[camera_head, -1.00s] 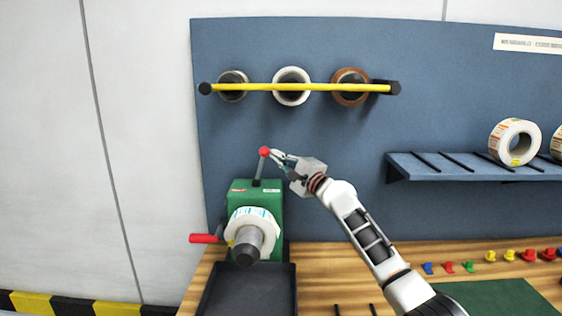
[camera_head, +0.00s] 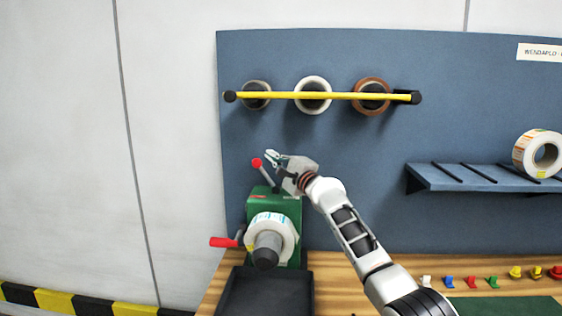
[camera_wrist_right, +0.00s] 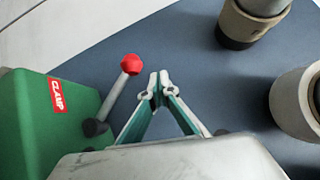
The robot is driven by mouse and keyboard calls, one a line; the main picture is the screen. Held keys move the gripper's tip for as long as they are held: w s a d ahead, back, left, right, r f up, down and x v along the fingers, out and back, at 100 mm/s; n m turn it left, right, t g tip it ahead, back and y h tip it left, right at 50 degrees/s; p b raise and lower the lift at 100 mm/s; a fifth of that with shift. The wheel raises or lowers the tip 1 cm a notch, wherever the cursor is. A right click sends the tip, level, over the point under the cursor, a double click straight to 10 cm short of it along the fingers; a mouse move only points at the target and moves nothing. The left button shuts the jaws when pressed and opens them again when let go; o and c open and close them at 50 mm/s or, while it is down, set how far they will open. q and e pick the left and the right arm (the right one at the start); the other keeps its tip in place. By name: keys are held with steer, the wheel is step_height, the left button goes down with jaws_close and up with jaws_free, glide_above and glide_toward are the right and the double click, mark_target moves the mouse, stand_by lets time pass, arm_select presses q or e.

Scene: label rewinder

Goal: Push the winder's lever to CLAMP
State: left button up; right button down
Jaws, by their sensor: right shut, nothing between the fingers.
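The winder (camera_head: 257,203) is a green box on the bench with a label roll (camera_head: 284,222) on its front spindle. Its lever (camera_head: 265,176) has a red ball knob (camera_head: 256,162) and leans left in the head view. The knob also shows in the right wrist view (camera_wrist_right: 131,64), left of the fingers. A red CLAMP label (camera_wrist_right: 57,95) is on the green housing, on the lever's left side. My right gripper (camera_head: 270,156) is shut and empty, just right of the knob. A small gap shows between them in the wrist view. My left gripper is out of view.
A yellow bar (camera_head: 330,96) with several rolls hangs on the blue panel above. A red side handle (camera_head: 223,242) sticks out left of the winder. A black tray (camera_head: 240,292) lies in front. A shelf (camera_head: 440,176) is at right.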

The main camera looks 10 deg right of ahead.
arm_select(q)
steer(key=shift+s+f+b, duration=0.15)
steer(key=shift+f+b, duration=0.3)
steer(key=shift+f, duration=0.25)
arm_select(e)
steer(key=shift+w+a+f, duration=0.1)
steer(key=shift+w+a, duration=0.05)
steer(key=shift+a, duration=0.3)
steer(key=shift+w+a+f, duration=0.1)
steer(key=shift+w+a, duration=0.05)
steer(key=shift+a, duration=0.25)
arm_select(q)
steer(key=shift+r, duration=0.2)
arm_select(e)
steer(key=shift+r, duration=0.1)
